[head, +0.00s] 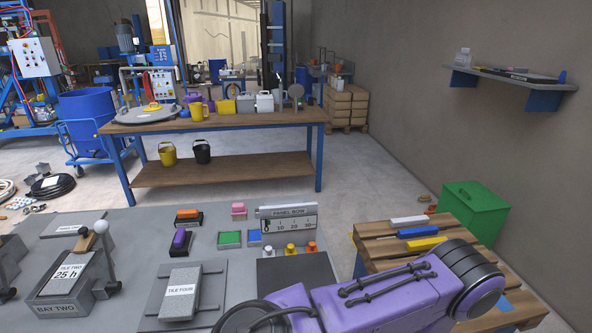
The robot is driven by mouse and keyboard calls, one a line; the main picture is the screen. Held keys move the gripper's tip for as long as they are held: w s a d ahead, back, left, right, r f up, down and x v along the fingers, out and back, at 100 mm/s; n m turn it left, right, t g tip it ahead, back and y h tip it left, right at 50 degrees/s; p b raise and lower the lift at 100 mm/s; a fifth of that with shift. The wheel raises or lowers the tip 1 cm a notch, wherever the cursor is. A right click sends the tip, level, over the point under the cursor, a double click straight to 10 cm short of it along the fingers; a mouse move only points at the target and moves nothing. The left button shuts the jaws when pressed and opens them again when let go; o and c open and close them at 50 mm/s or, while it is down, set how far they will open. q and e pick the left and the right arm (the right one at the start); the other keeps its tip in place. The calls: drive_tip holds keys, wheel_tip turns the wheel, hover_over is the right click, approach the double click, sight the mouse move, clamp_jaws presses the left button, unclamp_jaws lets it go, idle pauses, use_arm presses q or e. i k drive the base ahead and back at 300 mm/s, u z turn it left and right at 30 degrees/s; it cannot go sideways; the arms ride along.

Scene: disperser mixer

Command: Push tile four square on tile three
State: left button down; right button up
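Tile four (181,293) is a grey slab with a white label, at the lower left centre of the head view. It lies on a wider, flat grey piece (212,283) that shows on both sides of it. I cannot read a label on that piece, so I cannot tell whether it is tile three. Tile four's upper end looks turned slightly to the right. My purple arm crosses the lower right, and its gripper is out of the frame. My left gripper is also not in view.
A block labelled tile two (69,270) sits in bay two, beside a ball-topped lever (107,266). Coloured buttons (291,249) and a panel row sign (289,217) stand behind my arm. A slatted wooden bench (380,247) holds several bars at right.

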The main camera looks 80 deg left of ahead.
sight(179, 300)
drive_tip(key=u, duration=2.65)
